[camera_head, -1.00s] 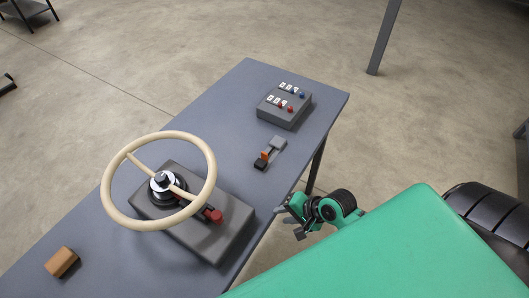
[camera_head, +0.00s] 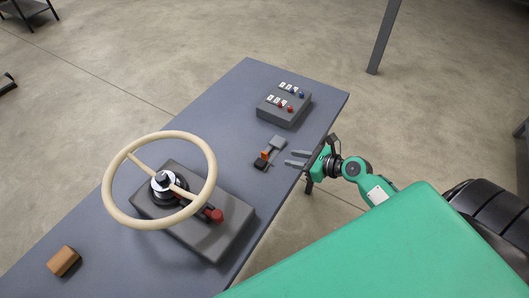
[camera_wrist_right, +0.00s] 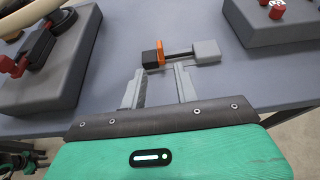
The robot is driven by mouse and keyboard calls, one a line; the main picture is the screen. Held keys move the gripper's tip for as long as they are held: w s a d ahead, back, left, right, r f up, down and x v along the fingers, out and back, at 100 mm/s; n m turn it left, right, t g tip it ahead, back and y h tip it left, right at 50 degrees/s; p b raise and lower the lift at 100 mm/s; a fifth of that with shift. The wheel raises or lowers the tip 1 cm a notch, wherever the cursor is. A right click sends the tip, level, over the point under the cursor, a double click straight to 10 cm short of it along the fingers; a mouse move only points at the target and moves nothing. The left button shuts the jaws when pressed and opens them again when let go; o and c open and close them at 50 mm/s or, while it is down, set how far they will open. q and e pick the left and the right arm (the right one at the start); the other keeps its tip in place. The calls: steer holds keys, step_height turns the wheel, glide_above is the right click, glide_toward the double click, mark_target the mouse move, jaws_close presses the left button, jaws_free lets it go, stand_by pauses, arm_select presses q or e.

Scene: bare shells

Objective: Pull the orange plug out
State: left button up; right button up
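The orange plug (camera_head: 265,156) is a small orange piece on the grey table (camera_head: 225,118), between a black block and a grey block. In the right wrist view the orange plug (camera_wrist_right: 160,52) sits against the black block (camera_wrist_right: 150,60), and a dark rod joins it to the grey block (camera_wrist_right: 206,52). My right gripper (camera_head: 288,159) is at the table's right edge, to the right of the plug and apart from it. In the right wrist view its fingers (camera_wrist_right: 160,82) are spread and empty, just short of the plug. My left gripper is not in view.
A steering wheel (camera_head: 207,160) on a grey box stands to the left, with a red-knobbed lever (camera_head: 213,215). A switch box (camera_head: 284,107) stands behind the plug. A brown wooden block (camera_head: 63,261) lies at the front left.

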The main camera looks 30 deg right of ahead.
mark_target(264, 152)
steer(key=p+x, duration=0.1)
steer(key=x, duration=1.1)
steer(key=shift+w+a+f+p, duration=0.15)
steer(key=shift+w+p, duration=0.05)
steer(key=shift+p, duration=0.2)
jaws_close()
